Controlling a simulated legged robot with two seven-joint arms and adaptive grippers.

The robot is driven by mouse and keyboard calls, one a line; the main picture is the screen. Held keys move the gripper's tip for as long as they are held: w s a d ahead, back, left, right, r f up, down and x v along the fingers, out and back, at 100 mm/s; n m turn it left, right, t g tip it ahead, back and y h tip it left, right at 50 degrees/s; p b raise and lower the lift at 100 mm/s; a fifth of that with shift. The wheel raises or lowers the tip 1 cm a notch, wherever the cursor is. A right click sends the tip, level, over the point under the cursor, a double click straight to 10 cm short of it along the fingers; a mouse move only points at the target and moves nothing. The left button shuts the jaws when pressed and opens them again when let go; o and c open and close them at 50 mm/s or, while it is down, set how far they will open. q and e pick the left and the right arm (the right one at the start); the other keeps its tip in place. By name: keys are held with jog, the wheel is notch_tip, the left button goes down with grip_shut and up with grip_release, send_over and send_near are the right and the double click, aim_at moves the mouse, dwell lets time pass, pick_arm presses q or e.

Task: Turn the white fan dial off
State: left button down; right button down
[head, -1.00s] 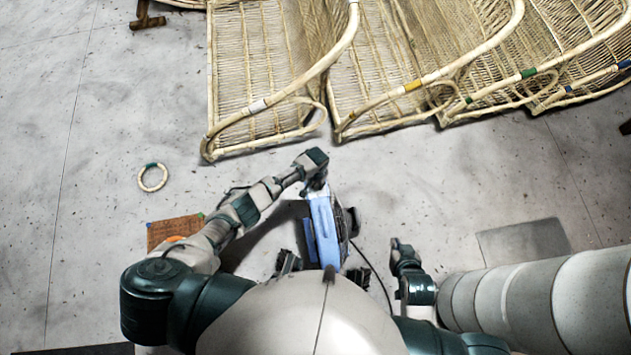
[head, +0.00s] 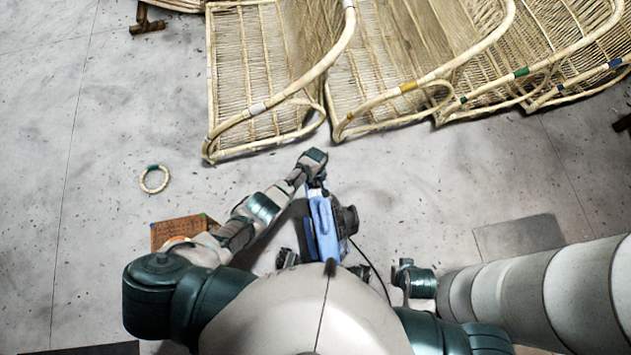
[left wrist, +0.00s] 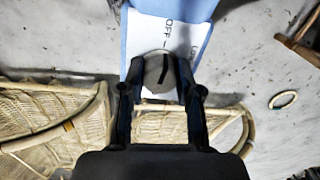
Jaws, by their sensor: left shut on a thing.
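The fan is a blue body (head: 325,228) standing on the floor just ahead of me in the head view, with a dark round part at its right side. Its white dial panel (left wrist: 150,35) shows in the left wrist view, with the printed word OFF and a second word partly cut off. The round pale dial (left wrist: 153,72) has a dark pointer bar and sits between my left fingertips. My left gripper (left wrist: 158,88) is shut on the dial; in the head view it is at the top end of the blue body.
Rattan chair frames (head: 265,85) stand in a row across the back. A small rattan ring (head: 154,179) and a brown board (head: 180,230) lie to the left. A dark cable (head: 372,268) runs from the fan. A large ribbed white duct (head: 540,290) is at the right.

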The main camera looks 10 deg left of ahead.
pick_arm(q)
jog(key=shift+w+n, duration=0.1)
jog(key=shift+n, duration=0.5)
jog(key=c, duration=0.8)
grip_release()
jog(key=shift+r, duration=0.1)
notch_tip(320, 180, up, 12)
jog(key=shift+f, duration=0.15)
